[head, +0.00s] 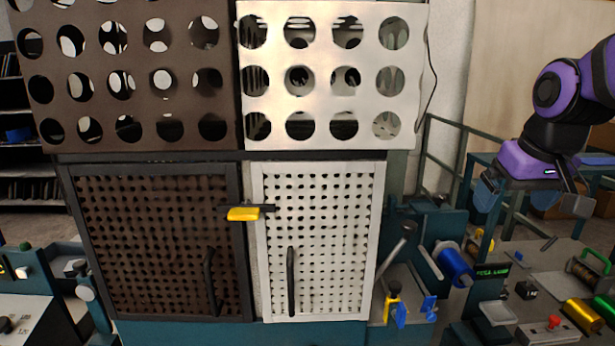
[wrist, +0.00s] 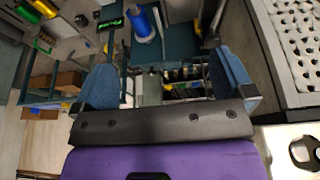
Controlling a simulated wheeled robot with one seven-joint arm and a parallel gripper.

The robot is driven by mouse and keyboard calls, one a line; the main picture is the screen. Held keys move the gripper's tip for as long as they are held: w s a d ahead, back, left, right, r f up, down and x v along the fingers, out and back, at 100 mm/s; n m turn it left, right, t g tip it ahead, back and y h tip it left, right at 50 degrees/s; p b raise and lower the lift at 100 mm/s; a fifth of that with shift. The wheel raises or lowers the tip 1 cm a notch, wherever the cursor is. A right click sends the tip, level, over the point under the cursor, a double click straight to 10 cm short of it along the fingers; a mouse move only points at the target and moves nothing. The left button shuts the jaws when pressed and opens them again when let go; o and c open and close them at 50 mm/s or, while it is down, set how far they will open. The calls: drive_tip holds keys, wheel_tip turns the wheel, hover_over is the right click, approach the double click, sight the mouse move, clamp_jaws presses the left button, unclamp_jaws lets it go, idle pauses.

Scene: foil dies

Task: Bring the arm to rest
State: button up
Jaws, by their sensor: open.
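My purple arm hangs at the right of the head view. My gripper (head: 530,190) is at its lower end, clear of the cabinet and above the bench on the right. In the wrist view my gripper (wrist: 165,85) shows two blue fingers spread wide apart with nothing between them. The gripper is open and empty. Nothing touches the fingers in either view.
A cabinet has a dark perforated door (head: 150,240) and a white perforated door (head: 325,240), both shut, with a yellow-handled latch (head: 243,213) between them. A blue roll (head: 453,264), tools and several coloured foil rolls (head: 582,316) crowd the bench at right.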

drive_tip(key=s+a+t, duration=0.1)
drive_tip(key=s+a, duration=0.1)
drive_tip(key=s, duration=1.2)
drive_tip(key=shift+s+a+r, duration=0.15)
drive_tip(key=shift+s+r, duration=0.05)
drive_tip(key=shift+s, duration=0.05)
